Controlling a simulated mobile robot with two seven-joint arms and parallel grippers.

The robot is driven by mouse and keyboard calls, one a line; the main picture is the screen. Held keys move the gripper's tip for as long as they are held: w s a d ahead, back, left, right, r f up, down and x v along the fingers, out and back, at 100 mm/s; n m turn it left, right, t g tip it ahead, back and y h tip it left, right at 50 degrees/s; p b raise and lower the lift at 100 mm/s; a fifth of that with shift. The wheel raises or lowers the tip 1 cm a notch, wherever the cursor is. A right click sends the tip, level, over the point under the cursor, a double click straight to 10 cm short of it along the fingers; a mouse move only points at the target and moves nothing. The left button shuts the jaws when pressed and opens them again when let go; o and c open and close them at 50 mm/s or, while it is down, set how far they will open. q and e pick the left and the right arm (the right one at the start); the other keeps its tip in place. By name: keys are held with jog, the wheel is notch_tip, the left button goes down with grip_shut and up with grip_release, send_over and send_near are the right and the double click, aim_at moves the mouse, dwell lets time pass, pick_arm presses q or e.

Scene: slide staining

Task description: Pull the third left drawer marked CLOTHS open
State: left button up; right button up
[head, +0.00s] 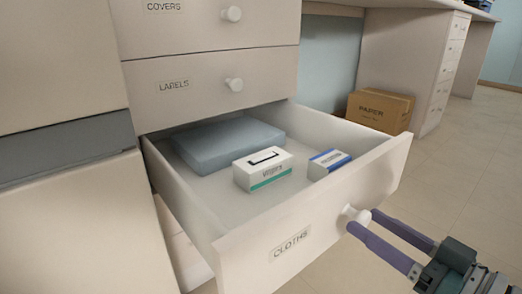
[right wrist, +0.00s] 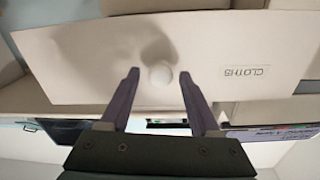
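The drawer marked CLOTHS (head: 330,232) is pulled well out below the LABELS drawer, with its inside showing. Its white round knob (head: 362,217) is on the front; in the right wrist view the knob (right wrist: 161,74) shows between my fingertips. My right gripper (head: 362,221) is open, with its purple fingers apart on either side of the knob. In the right wrist view a small gap shows between the knob and each finger of the gripper (right wrist: 159,76). My left gripper is not in view.
The drawer holds a blue-grey folded cloth (head: 228,143) and two small boxes, one white and green (head: 263,170), one white and blue (head: 329,163). The LABELS drawer (head: 205,87) and COVERS drawer (head: 200,22) are shut. A cardboard PAPER box (head: 380,110) stands on the floor behind.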

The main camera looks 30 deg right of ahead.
jog(key=shift+o, duration=0.2)
jog(key=shift+s, duration=0.15)
jog(key=s+p, duration=0.2)
jog(key=s, duration=0.7)
jog(key=shift+s+d, duration=0.15)
jog(key=shift+s, duration=0.15)
